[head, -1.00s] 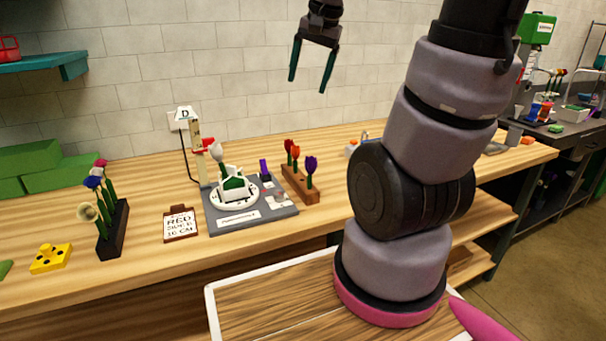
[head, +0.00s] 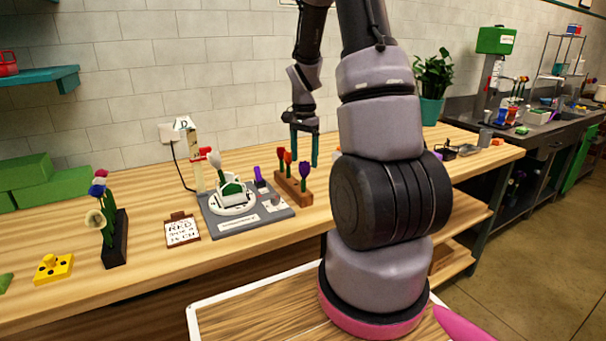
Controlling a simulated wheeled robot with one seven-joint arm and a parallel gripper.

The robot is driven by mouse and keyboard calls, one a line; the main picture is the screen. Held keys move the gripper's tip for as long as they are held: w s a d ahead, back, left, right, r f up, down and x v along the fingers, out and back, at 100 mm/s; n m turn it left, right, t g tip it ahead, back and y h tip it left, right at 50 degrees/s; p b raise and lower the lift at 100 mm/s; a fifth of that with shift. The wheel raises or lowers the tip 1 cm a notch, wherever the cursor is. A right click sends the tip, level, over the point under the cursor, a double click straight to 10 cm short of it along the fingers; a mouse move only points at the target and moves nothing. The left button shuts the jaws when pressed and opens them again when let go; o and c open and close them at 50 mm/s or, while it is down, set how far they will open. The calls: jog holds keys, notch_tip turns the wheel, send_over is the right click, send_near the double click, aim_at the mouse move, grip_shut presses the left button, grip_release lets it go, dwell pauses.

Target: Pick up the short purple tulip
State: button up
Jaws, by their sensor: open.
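The short purple tulip (head: 305,171) stands upright at the near right end of a brown wooden block (head: 292,188), beside two red or orange tulips (head: 284,156). My gripper (head: 304,160) points down over the block, its two teal fingers apart, with nothing seen between them. In the picture the fingertips lie just above and about the purple tulip's head and the red tulips. I cannot tell the exact depth between fingers and flower.
Left of the block is a grey station board (head: 247,222) with a white-and-green holder. A clipboard sign (head: 182,230), a black flower rack (head: 115,240) and a yellow block (head: 54,269) stand further left. A potted plant (head: 433,85) stands at the back right.

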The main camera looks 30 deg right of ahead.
aim_at(304, 179)
jog(key=f, duration=0.5)
jog(key=shift+s+a+f, duration=0.25)
jog(key=shift+f, duration=0.15)
jog(key=c, duration=1)
